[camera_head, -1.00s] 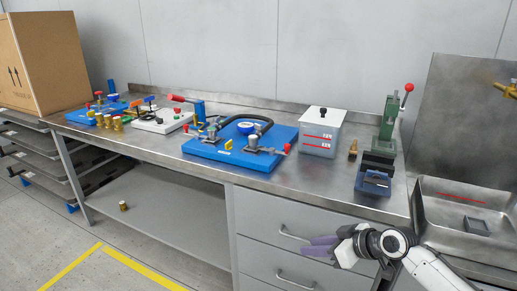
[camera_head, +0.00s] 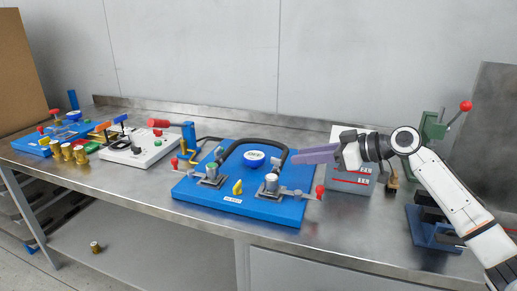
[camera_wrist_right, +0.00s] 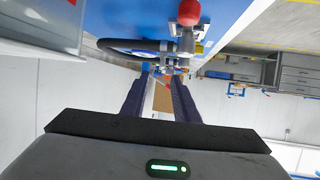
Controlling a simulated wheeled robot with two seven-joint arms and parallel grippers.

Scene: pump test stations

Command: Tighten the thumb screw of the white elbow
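A blue board (camera_head: 235,206) carries a black hose (camera_head: 243,144), a blue-rimmed gauge (camera_head: 254,158) and two grey fittings, the left one (camera_head: 211,173) and the right one (camera_head: 271,185), with red-tipped levers. A small yellow part (camera_head: 238,187) stands between them. I cannot single out a white elbow or its thumb screw at this size. My right gripper (camera_head: 312,154) is raised above the board's right side, fingers pointing left. In the right wrist view its two dark fingers (camera_wrist_right: 160,98) are apart with nothing between them; a red ball (camera_wrist_right: 189,12) and grey fitting lie beyond. My left gripper is not in view.
A white and grey box (camera_head: 350,182) stands close behind my right wrist. A green press (camera_head: 432,130) with a red knob is at the right. A white board (camera_head: 140,150) and several brass fittings (camera_head: 68,152) are on the left. Bare bench (camera_head: 340,238) lies in front.

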